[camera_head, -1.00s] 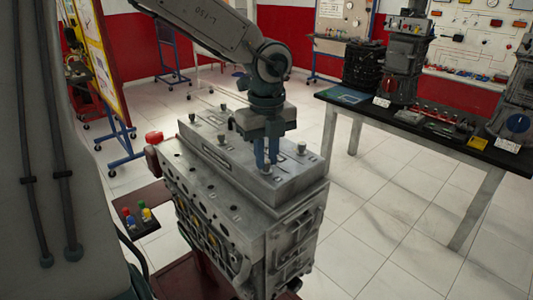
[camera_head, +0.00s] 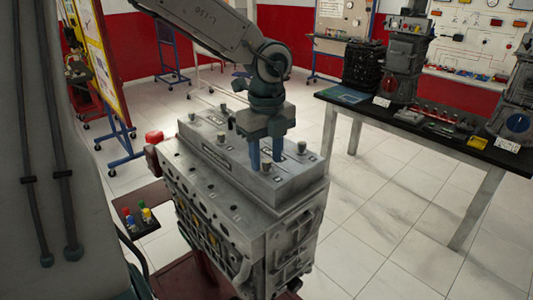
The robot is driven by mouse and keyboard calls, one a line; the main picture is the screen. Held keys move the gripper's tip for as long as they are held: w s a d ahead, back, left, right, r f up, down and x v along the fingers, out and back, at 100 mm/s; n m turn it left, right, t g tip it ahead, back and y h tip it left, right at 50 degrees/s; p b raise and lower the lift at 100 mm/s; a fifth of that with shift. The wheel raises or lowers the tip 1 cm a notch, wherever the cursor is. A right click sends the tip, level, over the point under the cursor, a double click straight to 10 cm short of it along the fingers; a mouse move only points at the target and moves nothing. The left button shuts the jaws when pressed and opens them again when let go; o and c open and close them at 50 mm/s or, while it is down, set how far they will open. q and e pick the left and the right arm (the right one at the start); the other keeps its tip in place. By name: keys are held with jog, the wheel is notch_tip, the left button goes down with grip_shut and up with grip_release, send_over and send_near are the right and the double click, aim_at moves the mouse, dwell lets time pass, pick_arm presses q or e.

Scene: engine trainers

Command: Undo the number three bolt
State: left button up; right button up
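The grey engine block (camera_head: 235,220) stands in the middle with a raised cover (camera_head: 215,152) on top. Several bolts stand up from the cover: one at the left (camera_head: 192,117), one in the middle (camera_head: 221,138), one near the front corner (camera_head: 266,169) and one at the right (camera_head: 302,147). I cannot read any bolt number. My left gripper (camera_head: 266,160) points down over the front-corner bolt. Its two blue fingers are apart, just behind and above that bolt in the picture; contact is not clear. My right gripper is not in view.
A black-topped bench (camera_head: 430,130) with engine parts stands at the right. A small tray (camera_head: 140,222) with coloured pieces sits left of the engine. A red part (camera_head: 154,136) sticks out at the engine's far left end. Open tiled floor lies between engine and bench.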

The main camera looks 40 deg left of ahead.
aim_at(266, 161)
pick_arm(q)
jog(key=shift+r, duration=0.1)
notch_tip(266, 161, up, 11)
jog(key=p, duration=1.1)
jog(key=shift+f, duration=0.25)
